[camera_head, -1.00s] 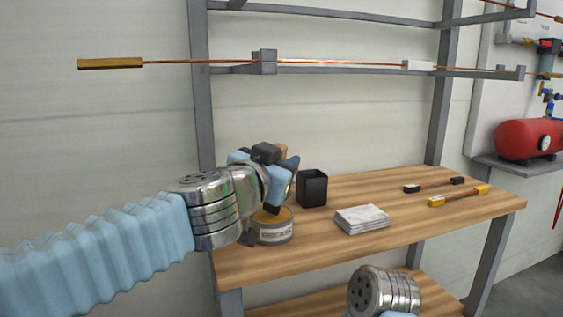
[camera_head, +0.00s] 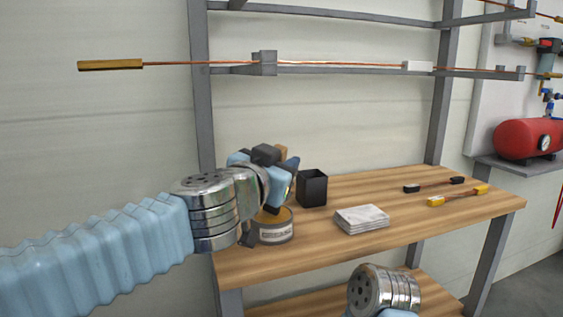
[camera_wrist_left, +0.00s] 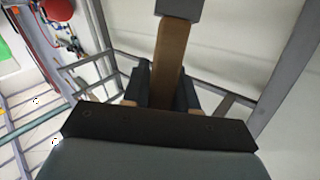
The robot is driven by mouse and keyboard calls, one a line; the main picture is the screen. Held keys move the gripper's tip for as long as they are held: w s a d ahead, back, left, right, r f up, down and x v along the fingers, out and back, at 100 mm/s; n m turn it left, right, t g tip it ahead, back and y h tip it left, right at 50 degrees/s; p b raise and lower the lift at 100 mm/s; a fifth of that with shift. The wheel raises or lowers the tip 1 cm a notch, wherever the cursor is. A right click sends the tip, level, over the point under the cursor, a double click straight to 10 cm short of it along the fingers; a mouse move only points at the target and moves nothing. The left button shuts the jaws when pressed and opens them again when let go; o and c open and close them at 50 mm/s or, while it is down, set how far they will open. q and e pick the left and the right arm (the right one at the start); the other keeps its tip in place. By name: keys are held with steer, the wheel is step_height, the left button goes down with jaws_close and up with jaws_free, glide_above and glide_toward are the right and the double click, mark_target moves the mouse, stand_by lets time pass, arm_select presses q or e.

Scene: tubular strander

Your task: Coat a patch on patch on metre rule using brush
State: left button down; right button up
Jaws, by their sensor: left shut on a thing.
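My left gripper (camera_head: 275,190) is shut on a brush, just above and behind the open tin (camera_head: 272,230) at the table's left end. The brush's brown handle (camera_wrist_left: 172,62) stands between the dark fingers in the left wrist view, with a grey block at its far end. In the head view only a small tan end (camera_head: 282,152) shows above the gripper. The bristles are hidden. I cannot make out a metre rule or a patch for certain. My right gripper is out of view.
On the wooden table (camera_head: 400,235) stand a black cup (camera_head: 312,188) and a stack of white cloths (camera_head: 361,219). Two short rods, one black-ended (camera_head: 434,185) and one yellow-ended (camera_head: 458,196), lie at the right. Grey rack posts (camera_head: 441,90) rise behind.

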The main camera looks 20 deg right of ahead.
mark_target(282, 145)
arm_select(q)
steer(key=shift+f, duration=0.2)
step_height(282, 145, up, 3)
steer(key=p, duration=0.3)
steer(key=shift+r+p, duration=0.1)
steer(key=shift+p, duration=0.2)
steer(key=shift+r, duration=2.05)
